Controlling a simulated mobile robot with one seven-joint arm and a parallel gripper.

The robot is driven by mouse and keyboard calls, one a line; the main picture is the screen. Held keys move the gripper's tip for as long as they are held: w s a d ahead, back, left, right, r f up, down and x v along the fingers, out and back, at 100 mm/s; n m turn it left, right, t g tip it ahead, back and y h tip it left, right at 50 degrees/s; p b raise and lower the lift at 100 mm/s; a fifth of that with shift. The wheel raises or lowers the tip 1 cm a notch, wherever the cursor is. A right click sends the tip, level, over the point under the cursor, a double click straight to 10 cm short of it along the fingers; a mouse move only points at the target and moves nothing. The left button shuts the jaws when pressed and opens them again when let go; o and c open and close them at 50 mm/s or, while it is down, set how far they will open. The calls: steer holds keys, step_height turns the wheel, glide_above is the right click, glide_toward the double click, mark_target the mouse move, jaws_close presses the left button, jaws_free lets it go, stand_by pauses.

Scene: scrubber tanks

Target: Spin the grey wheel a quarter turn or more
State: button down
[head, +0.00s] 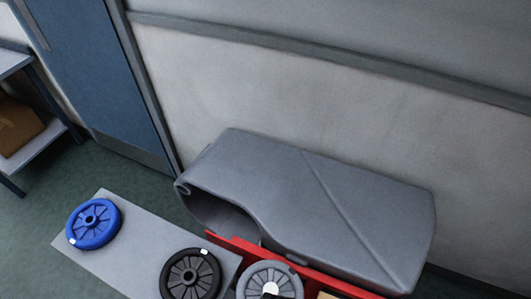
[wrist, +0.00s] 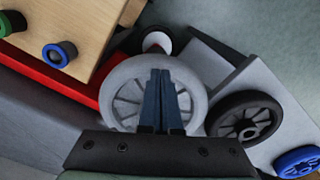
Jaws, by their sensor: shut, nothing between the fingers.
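The grey wheel (head: 257,273) is spoked and sits at the bottom edge of the head view, beside a red edge, partly cut off. In the wrist view the grey wheel (wrist: 114,82) lies right under my gripper (wrist: 161,74). My gripper's two dark blue fingers are closed together with nothing between them. They reach over the wheel's spokes and hide its hub and part of its right side. I cannot tell whether the fingertips touch the wheel.
A black wheel (head: 191,274) and a blue wheel (head: 93,223) lie on a grey panel (head: 137,231) to the left. A large grey tank body (head: 310,205) stands behind a red edge (head: 235,242). A wooden panel (wrist: 85,30) with green and blue-ringed knobs is close by.

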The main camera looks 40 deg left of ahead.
step_height(320, 180, up, 6)
steer(key=p, duration=0.5)
steer(key=shift+f, duration=0.15)
stand_by(0.5)
